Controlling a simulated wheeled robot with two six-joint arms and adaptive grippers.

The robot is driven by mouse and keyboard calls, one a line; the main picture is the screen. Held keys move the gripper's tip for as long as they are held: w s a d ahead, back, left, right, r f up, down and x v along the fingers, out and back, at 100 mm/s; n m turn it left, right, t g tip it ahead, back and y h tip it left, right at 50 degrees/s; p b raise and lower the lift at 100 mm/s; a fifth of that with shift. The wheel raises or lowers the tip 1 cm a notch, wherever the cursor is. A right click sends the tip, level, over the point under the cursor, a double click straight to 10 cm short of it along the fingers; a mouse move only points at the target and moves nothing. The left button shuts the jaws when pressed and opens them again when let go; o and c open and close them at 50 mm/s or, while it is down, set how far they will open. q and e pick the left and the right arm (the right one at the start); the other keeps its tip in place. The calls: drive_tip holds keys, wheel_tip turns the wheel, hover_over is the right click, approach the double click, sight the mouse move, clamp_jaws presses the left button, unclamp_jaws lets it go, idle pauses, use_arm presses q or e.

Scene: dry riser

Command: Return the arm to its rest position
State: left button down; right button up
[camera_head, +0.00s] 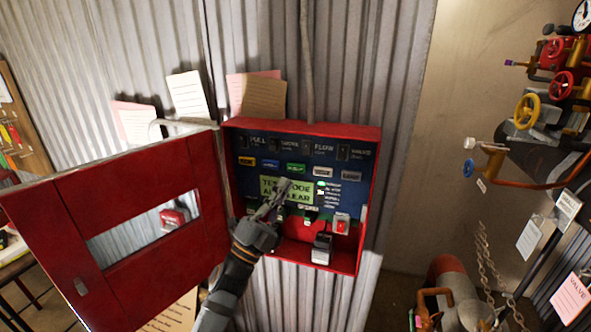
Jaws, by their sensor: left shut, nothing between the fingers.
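My left gripper (274,201) is shut and empty. It is in front of the open red control box (312,128) on the corrugated wall, near the lower edge of its green display (298,190). The display reads roughly "TEST MODE ALL CLEAR", partly covered by the gripper. My left arm (232,280) reaches up from the bottom of the view. Whether the fingertips touch the panel, I cannot tell. My right gripper is not in view.
The box's red door (120,240) stands open to the left, close beside my arm. Valves with yellow (527,111) and red wheels crowd the right side. A chain (486,262) hangs at lower right. Paper notes (187,95) are on the wall above the box.

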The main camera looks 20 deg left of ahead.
use_arm(q)
drive_tip(key=s+a+f+n+g+y, duration=0.2)
drive_tip(key=a+f+n+g+y, duration=0.3)
drive_tip(key=f+n+y, duration=0.45)
drive_tip(key=s+a+f+n+g+y, duration=0.4)
drive_tip(key=f+n, duration=0.3)
drive_tip(key=f, duration=0.6)
drive_tip(key=s+d+f+n+g+h, duration=0.1)
drive_tip(key=s+f+n+g, duration=0.1)
drive_tip(key=s+f+g, duration=0.55)
drive_tip(key=s+d+f+n+g+h, duration=0.1)
drive_tip(key=s+f+g, duration=0.3)
drive_tip(key=s, duration=0.7)
wheel_tip(320, 180, down, 26)
drive_tip(key=s+a, duration=0.2)
drive_tip(key=s+a+f+g, duration=0.1)
drive_tip(key=s+f+g, duration=0.1)
drive_tip(key=s+f, duration=1.5)
drive_tip(key=shift+s+a+f+n, duration=0.3)
drive_tip(key=shift+s+n, duration=0.05)
drive_tip(key=shift+s, duration=0.8)
